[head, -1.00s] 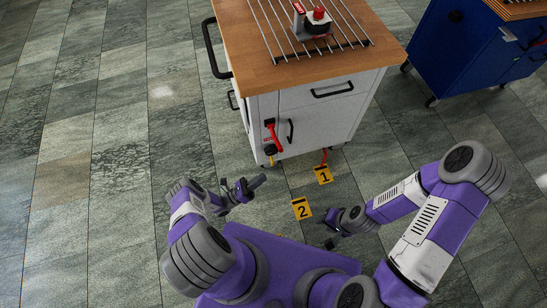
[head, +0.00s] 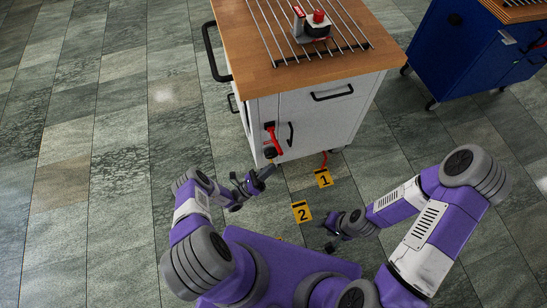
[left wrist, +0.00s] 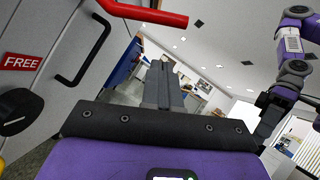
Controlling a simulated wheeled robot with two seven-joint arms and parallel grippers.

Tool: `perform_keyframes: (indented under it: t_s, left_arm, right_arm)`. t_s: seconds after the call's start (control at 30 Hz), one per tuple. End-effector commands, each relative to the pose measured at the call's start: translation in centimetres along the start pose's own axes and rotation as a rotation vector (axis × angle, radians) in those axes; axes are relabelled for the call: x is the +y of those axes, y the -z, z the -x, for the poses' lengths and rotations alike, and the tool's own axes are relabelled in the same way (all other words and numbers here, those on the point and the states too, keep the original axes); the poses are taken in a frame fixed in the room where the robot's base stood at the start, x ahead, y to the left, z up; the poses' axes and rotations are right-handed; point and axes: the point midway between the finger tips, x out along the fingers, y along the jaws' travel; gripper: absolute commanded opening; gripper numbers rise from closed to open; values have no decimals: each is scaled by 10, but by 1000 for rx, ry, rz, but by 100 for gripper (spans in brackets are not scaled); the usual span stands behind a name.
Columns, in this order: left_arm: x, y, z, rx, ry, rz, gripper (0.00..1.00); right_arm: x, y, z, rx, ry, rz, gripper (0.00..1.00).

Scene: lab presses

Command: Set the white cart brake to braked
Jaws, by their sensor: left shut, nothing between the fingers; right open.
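The white cart (head: 305,120) stands ahead with a wooden top. A red brake lever (head: 275,141) is on its front left, slanting down to the right, with a dark round knob (head: 269,153) below it. In the left wrist view the red lever (left wrist: 145,13) crosses the top, above a red FREE label (left wrist: 22,62) and the black knob (left wrist: 16,110). My left gripper (head: 266,172) is shut and empty, just below the knob in the head view; its fingers (left wrist: 163,85) appear apart from the lever. My right gripper (head: 331,236) is open and empty above the floor.
A wire rack (head: 345,45) with a red-topped device (head: 317,25) sits on the cart. A black handle (head: 291,134) is beside the lever. Yellow floor markers 1 (head: 323,178) and 2 (head: 302,211) lie in front. A blue cart (head: 465,55) stands right. The left floor is clear.

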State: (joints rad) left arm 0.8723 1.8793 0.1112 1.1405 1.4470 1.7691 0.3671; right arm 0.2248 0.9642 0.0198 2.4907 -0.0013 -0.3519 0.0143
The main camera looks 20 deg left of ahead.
Motion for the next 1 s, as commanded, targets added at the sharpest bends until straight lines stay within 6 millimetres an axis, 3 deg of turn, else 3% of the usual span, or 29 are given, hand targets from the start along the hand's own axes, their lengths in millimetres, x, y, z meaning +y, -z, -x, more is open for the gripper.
perform_keyframes:
  t_s: [0.1,0.33,1.0]
  left_arm:
    - [-1,0,-26,1,4,2,0]
    - [0,-23,-44,1,1,0,0]
    - [-1,-34,-48,-4,-28,28,0]
  right_arm:
    - [0,0,0,0,0,0,43]
    - [0,0,0,0,0,0,43]
    - [-1,0,4,0,0,0,43]
